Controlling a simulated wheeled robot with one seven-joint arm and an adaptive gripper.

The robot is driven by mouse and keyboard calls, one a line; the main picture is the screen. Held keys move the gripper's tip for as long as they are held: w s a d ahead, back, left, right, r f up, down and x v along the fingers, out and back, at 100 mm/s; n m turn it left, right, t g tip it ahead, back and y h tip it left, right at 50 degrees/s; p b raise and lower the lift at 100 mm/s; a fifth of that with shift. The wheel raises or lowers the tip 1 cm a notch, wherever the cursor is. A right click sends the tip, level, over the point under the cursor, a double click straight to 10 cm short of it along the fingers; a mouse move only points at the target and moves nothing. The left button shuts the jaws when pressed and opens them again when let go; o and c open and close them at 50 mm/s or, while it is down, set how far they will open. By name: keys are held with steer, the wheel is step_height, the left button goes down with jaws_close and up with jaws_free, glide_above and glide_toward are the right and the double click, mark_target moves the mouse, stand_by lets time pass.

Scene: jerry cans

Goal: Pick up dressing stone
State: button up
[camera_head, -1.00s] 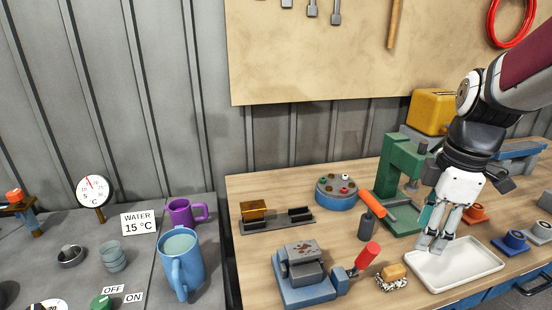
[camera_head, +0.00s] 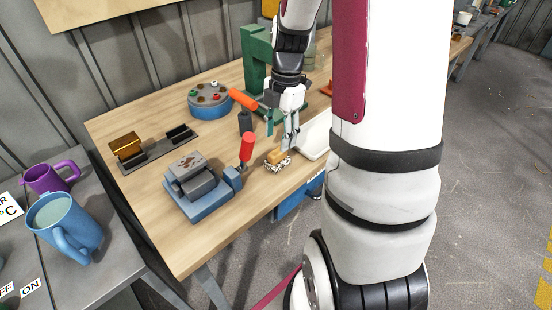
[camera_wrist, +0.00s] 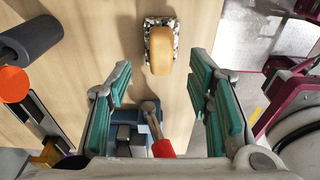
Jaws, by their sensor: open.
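What looks like the dressing stone is a tan-orange rounded block (camera_head: 277,156) on a black-and-white speckled base (camera_head: 279,166), near the front edge of the wooden bench. In the wrist view the block (camera_wrist: 161,49) lies on its speckled base (camera_wrist: 149,27), beyond the fingers at top centre. My gripper (camera_head: 289,145) points down just beside the block in the head view. In the wrist view my gripper (camera_wrist: 160,90) has its green-padded fingers wide apart, with nothing between them. I cannot tell its exact height above the bench.
A blue vise-like fixture (camera_head: 199,190) with a red-handled lever (camera_head: 247,147) stands left of the block. A white tray (camera_head: 316,138) lies to the right. An orange-handled tool (camera_head: 243,99), a round blue holder (camera_head: 211,100) and a green press (camera_head: 256,58) stand behind.

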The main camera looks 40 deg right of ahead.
mark_target(278, 151)
steer(key=shift+s+a+f, duration=0.1)
steer(key=shift+a+f, duration=0.05)
steer(key=shift+f, duration=1.3)
steer(key=shift+a+f, duration=0.15)
steer(key=shift+f, duration=1.3)
jaws_close()
